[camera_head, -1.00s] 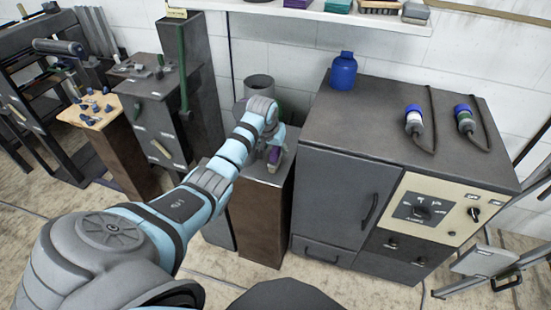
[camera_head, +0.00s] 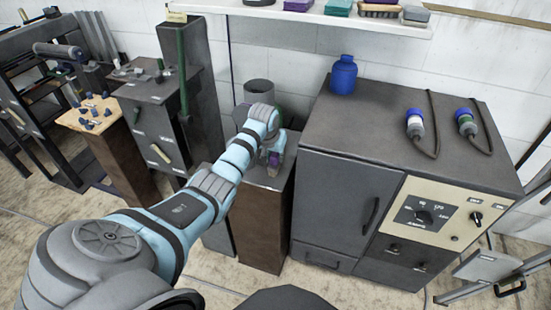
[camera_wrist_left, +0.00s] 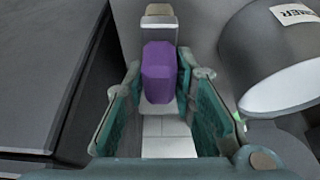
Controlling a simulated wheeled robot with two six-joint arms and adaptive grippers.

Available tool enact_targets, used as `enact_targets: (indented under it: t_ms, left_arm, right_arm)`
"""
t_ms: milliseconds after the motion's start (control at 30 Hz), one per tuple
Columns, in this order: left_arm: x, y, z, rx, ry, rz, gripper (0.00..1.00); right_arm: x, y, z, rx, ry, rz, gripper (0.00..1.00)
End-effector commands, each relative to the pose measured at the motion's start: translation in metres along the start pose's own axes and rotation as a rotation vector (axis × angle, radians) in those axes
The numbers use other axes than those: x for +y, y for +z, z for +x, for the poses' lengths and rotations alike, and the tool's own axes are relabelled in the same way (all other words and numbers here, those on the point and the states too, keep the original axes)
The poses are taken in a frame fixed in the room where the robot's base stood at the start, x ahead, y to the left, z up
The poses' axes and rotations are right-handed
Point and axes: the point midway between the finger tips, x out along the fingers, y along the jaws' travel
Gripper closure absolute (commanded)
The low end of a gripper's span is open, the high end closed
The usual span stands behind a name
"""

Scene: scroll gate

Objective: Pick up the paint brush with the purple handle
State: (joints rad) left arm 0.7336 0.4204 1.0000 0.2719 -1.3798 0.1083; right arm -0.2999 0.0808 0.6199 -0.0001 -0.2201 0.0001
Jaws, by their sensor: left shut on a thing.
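The paint brush with the purple handle (camera_wrist_left: 159,72) shows in the left wrist view between the two teal finger pads of my left gripper (camera_wrist_left: 165,115). A beige and grey part (camera_wrist_left: 160,22) shows beyond the purple handle. In the head view my left gripper (camera_head: 275,155) is low over the top of the brown pedestal (camera_head: 263,215), and a bit of the purple handle (camera_head: 274,159) shows at its fingers. The gripper is shut on the handle. I cannot tell whether the brush touches the pedestal top. My right gripper is not in view.
A grey can (camera_head: 259,91) stands behind the gripper and shows close on the right in the wrist view (camera_wrist_left: 285,60). A dark cabinet (camera_head: 335,190) with a blue bottle (camera_head: 343,74) is close on the right. A wooden-topped stand (camera_head: 90,115) is at left.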

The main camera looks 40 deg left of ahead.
Motion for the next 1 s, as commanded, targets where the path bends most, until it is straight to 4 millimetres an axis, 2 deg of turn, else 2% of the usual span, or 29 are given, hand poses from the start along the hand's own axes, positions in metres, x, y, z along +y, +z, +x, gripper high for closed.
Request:
enact_targets:
  t_ms: [167, 400, 500, 600, 733, 1000]
  left_arm:
    - [0.0, -0.013, -0.029, 0.004, 0.0, 0.001, 1.0]
    - [0.0, -0.049, -0.114, 0.007, 0.0, -0.001, 1.0]
    - [0.0, -0.061, -0.144, 0.006, 0.0, -0.001, 1.0]
    - [0.0, -0.07, -0.166, 0.005, 0.0, -0.001, 1.0]
    - [0.0, -0.075, -0.18, 0.003, 0.0, -0.001, 1.0]
    - [0.0, -0.075, -0.181, 0.001, 0.0, 0.0, 1.0]
  right_arm:
    - [0.001, -0.001, -0.012, 0.0, 0.0, 0.0, 0.6]
    - [0.003, -0.003, -0.034, 0.0, 0.0, 0.0, 0.6]
    - [0.003, -0.004, -0.039, 0.0, 0.0, 0.0, 0.6]
    - [0.004, -0.004, -0.041, 0.0, 0.0, 0.0, 0.6]
    - [0.004, -0.004, -0.043, 0.0, 0.0, 0.0, 0.6]
    - [0.003, -0.004, -0.042, 0.0, 0.0, 0.0, 0.6]
